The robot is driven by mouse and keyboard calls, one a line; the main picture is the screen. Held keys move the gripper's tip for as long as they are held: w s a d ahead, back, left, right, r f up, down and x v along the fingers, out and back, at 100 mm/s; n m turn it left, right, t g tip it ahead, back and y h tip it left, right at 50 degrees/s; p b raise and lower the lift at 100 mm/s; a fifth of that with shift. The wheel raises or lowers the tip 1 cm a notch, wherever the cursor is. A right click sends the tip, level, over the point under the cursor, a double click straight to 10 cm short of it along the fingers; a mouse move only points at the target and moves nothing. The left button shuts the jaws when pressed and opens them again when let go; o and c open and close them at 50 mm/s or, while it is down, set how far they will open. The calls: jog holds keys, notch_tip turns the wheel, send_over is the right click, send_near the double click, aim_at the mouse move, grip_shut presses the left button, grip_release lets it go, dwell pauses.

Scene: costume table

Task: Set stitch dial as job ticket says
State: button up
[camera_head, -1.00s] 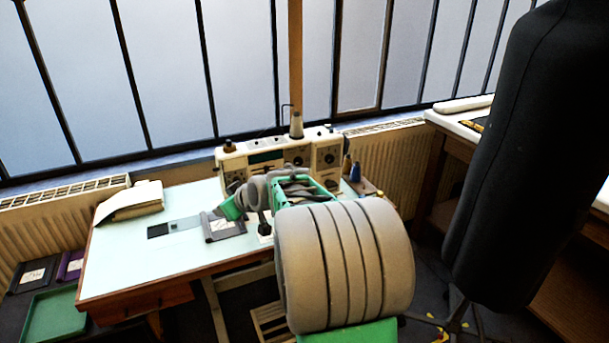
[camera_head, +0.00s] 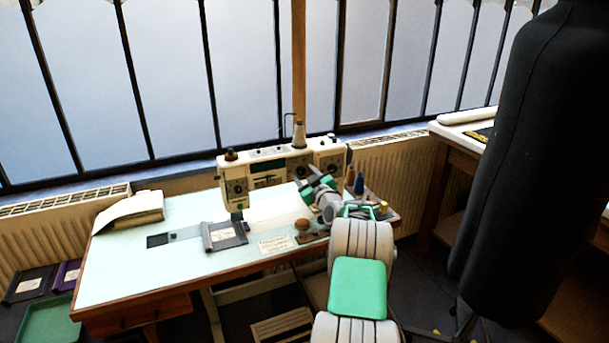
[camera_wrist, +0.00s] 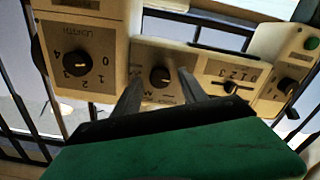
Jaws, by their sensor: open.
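The cream sewing machine (camera_head: 262,172) stands at the back of the pale table, with dials on its front. A slider (camera_wrist: 232,88) marked 0 to 3 and another dial (camera_wrist: 287,86) are farther right. My gripper (camera_wrist: 158,82) is open around the second dial's position; contact cannot be told. The job ticket (camera_head: 276,244) lies on the table, its writing too small to read.
Thread cones (camera_head: 358,184) stand right of the machine. A black dress form (camera_head: 520,160) stands at the right.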

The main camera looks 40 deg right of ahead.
jog(key=shift+c, duration=0.2)
grip_shut()
dwell(0.3)
